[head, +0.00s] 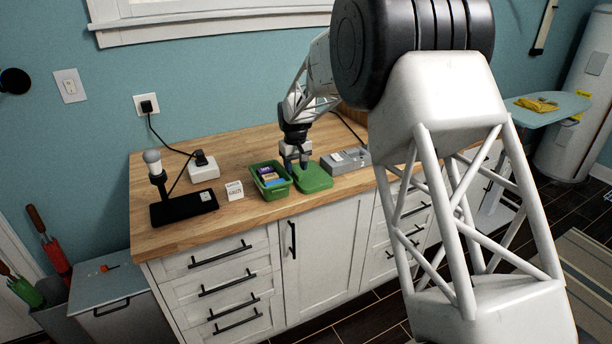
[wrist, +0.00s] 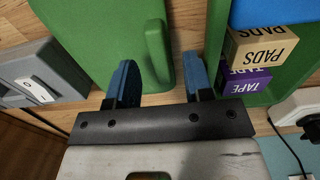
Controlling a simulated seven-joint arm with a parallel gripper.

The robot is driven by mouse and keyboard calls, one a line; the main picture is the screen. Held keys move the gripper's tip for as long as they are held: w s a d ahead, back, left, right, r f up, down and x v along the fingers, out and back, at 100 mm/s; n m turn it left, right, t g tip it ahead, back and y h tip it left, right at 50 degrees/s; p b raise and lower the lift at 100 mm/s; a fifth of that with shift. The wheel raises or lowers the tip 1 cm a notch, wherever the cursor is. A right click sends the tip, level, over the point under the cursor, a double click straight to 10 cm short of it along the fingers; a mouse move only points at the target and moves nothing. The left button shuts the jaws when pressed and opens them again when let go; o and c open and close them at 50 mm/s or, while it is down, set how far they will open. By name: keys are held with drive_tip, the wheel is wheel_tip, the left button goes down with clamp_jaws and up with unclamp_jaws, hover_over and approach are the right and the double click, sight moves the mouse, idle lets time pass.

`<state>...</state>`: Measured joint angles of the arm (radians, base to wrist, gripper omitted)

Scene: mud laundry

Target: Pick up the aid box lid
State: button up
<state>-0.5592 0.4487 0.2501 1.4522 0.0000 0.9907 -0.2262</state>
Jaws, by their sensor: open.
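The green aid box lid (head: 316,181) lies flat on the wooden counter, just right of the open green aid box (head: 262,186). In the wrist view the lid (wrist: 95,35) has a raised grip (wrist: 157,48) along its side nearest the box. My gripper (head: 296,167) is open and low at the lid's left part. In the wrist view its blue fingers (wrist: 162,80) stand apart, one on each side of the raised grip's line. Nothing is held. I cannot tell whether the fingers touch the lid.
The box holds a pads carton (wrist: 258,47), a purple tape carton (wrist: 245,82) and a blue item. A grey device (head: 346,160) sits close right of the lid. Counter behind is mostly clear.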

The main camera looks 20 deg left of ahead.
drive_tip(key=shift+f, duration=0.8)
clamp_jaws()
